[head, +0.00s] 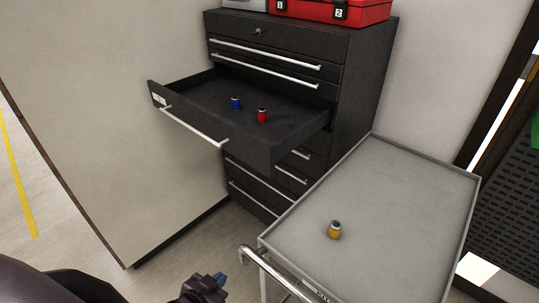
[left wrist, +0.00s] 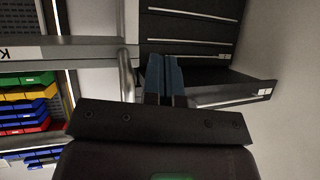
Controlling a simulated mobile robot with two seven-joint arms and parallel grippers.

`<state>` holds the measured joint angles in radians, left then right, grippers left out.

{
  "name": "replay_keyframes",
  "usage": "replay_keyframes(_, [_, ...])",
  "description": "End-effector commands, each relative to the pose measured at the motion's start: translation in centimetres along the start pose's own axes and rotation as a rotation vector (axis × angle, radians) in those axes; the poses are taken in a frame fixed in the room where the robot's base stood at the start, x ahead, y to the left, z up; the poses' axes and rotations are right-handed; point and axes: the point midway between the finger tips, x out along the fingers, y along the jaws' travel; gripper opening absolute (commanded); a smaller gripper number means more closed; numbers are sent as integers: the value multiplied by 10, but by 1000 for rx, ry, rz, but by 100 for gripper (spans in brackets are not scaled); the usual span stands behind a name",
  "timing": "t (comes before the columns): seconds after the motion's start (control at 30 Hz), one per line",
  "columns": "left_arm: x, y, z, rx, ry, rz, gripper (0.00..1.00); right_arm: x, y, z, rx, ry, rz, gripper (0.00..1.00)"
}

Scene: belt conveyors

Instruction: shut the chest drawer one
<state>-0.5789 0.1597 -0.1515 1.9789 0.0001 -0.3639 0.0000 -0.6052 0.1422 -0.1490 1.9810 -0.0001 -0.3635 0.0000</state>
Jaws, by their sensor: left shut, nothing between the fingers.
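A black chest of drawers (head: 362,85) stands against the wall in the head view. One drawer (head: 203,126) is pulled far out, with a silver bar handle and a small white label on its front. A blue item (head: 235,102) and a red item (head: 262,116) stand inside it. My left gripper (head: 218,279) is low at the bottom of the head view, in front of and below the open drawer, apart from it. In the left wrist view, its blue fingers (left wrist: 164,75) are together and empty, and the open drawer (left wrist: 262,92) shows to their right. My right gripper is out of view.
A grey cart (head: 400,200) with a rail handle (head: 275,270) stands right of the chest, close to my left gripper. A yellow item (head: 334,230) is on it. A red toolbox (head: 335,11) sits on the chest. A wall panel (head: 105,110) bounds the left side.

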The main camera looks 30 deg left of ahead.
Motion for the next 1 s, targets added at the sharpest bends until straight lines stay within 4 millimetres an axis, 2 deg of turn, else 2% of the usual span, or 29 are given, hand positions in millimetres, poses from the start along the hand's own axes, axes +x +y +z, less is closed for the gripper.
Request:
replay_keyframes(0.03, [7, -9, -9, 38, 21, 2, 0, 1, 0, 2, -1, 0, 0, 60])
replay_keyframes(0.27, [25, -42, -51, 191, 105, 6, 0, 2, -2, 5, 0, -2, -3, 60])
replay_keyframes(0.37, [32, -60, -80, 313, 170, 2, 0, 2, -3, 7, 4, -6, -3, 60])
replay_keyframes(0.5, [37, -84, -131, 581, 293, -20, 0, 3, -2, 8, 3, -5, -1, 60])
replay_keyframes(0.6, [36, -97, -168, 813, 391, -50, 0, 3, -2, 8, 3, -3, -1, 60])
replay_keyframes(0.7, [32, -104, -196, 1040, 480, -91, 0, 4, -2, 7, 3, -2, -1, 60])
replay_keyframes(0.8, [26, -104, -209, 1210, 539, -130, 0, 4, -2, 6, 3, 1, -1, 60])
replay_keyframes(1.0, [19, -97, -217, 1416, 610, -200, 0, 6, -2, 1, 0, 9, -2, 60])
